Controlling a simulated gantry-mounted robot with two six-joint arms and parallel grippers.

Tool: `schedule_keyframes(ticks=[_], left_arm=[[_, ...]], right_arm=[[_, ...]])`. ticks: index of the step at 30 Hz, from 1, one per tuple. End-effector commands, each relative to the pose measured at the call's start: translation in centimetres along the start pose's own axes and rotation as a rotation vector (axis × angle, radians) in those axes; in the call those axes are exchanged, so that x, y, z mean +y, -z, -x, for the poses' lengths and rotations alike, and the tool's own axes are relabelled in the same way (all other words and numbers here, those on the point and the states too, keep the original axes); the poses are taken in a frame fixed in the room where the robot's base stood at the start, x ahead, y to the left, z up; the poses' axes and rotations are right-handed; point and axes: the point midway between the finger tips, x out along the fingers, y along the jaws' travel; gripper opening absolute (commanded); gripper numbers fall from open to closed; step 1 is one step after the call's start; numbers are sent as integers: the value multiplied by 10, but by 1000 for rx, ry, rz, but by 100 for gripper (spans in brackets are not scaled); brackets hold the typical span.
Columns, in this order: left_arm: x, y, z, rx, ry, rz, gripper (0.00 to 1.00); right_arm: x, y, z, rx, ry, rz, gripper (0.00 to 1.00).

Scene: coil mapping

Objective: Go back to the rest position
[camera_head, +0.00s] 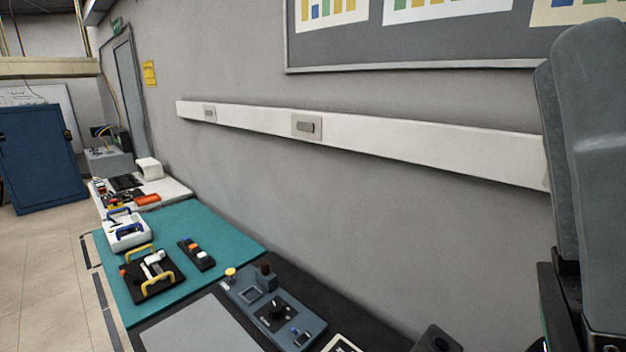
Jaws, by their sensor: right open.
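My right gripper (563,62) fills the right edge of the head view, close to the camera. My left gripper is not in view.
A bench runs along the grey wall (400,210). Its teal mat (215,225) carries a white device (128,236), a black fixture with yellow handles (165,272) and a button box (197,256). A blue-grey control panel (262,318) is nearer. The floor (40,270) at left is clear.

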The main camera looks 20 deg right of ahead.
Motion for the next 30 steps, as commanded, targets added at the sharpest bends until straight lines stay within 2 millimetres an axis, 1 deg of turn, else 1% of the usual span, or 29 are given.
schedule_keyframes(ticks=[1, 2, 3, 5, 6, 7, 11, 12, 14, 15, 17, 18, 21, 24, 25, 27, 30], left_arm=[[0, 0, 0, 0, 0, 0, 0], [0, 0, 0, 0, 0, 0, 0], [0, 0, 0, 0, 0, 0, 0], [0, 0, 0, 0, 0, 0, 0], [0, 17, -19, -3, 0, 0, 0], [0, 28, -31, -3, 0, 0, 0], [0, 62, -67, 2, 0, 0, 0], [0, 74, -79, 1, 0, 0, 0], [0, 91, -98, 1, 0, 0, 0], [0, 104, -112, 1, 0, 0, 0], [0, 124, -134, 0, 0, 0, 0], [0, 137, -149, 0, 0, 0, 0], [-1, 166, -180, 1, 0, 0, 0], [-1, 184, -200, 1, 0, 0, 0], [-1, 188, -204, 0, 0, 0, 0], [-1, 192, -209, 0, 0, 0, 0], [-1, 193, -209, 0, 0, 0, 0]], right_arm=[[12, -14, 3, -83, -58, 130, 50], [22, -24, 6, -141, -95, 211, 50], [35, -38, 11, -223, -141, 311, 50], [52, -63, 21, -365, -177, 451, 50], [48, -52, -5, -359, -167, 480, 50], [46, -47, -20, -357, -167, 475, 50], [41, -30, -65, -357, -166, 470, 50], [39, -25, -81, -357, -166, 469, 50], [37, -16, -105, -357, -166, 468, 50], [35, -9, -122, -357, -166, 468, 50], [32, 1, -150, -357, -166, 467, 50], [30, 8, -169, -357, -166, 467, 50], [25, 22, -208, -357, -166, 466, 50], [23, 31, -233, -358, -166, 466, 50], [22, 33, -238, -358, -166, 466, 50], [21, 36, -245, -358, -166, 466, 50], [21, 36, -246, -358, -165, 466, 50]])
